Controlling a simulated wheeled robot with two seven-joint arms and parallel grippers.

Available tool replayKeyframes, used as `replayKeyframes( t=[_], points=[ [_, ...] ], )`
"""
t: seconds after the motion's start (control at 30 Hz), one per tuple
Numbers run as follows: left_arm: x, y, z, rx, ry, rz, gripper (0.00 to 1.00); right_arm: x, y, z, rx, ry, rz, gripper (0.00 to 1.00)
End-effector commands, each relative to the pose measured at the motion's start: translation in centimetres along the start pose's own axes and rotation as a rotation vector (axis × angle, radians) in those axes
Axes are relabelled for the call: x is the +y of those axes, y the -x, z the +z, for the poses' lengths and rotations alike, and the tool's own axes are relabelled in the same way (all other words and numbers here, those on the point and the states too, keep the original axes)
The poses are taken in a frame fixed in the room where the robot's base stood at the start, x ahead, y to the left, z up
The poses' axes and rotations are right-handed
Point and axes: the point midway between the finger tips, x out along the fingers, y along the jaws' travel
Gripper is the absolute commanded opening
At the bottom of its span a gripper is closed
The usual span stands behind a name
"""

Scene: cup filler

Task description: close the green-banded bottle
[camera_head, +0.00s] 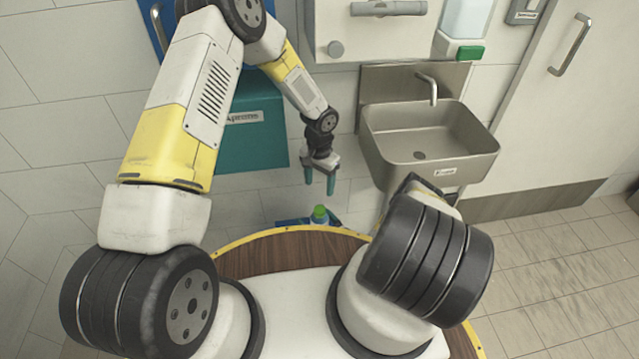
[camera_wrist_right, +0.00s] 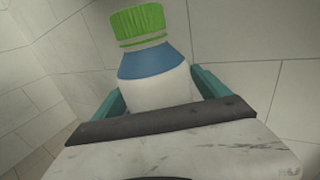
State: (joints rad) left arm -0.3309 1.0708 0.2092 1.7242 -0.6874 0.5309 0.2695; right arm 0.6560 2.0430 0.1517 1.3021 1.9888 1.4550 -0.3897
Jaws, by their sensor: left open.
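The green-banded bottle (camera_wrist_right: 155,85) is white with a blue label and a thin green ring at the neck. A ribbed green cap (camera_wrist_right: 138,20) sits over its neck, with a narrow pale gap above the ring. My right gripper (camera_wrist_right: 160,88) has a teal finger on each side of the bottle and is shut on it. In the head view the green cap (camera_head: 319,211) shows beyond the table edge; my right arm hides much of this gripper. My left gripper (camera_head: 320,178) is open and empty, directly above the cap in the picture, its teal fingers pointing down.
A metal sink (camera_head: 425,145) with a tap is on the wall to the right. A teal aprons box (camera_head: 250,130) hangs on the wall behind my left arm. A round wooden surface with a yellow rim (camera_head: 300,229) lies in front. The tiled floor at right is clear.

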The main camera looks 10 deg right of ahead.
Motion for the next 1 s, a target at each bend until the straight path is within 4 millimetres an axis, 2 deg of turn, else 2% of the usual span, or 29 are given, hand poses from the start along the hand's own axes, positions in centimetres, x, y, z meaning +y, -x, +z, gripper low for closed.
replayKeyframes(
  t=[0.17,0.27,0.5,0.7,1.0],
  points=[
    [0.0,0.0,0.0,0.0,0.0,0.0,0.62,0.0,0.1,0.0,0.0,0.0,0.0,0.85],
    [0.0,0.0,0.0,0.0,0.0,0.0,0.62,-0.1,1.0,-0.1,0.002,-0.001,-0.001,0.85],
    [0.0,0.0,0.0,0.0,0.0,0.0,0.62,-0.1,5.1,-0.1,0.002,-0.002,-0.003,0.85],
    [0.0,0.0,0.0,0.0,0.0,0.0,0.62,-0.1,7.4,0.0,0.001,0.0,-0.001,0.85],
    [0.0,0.0,0.0,0.0,0.0,0.0,0.62,0.0,7.8,0.0,0.0,0.0,0.0,0.85]
  ],
)
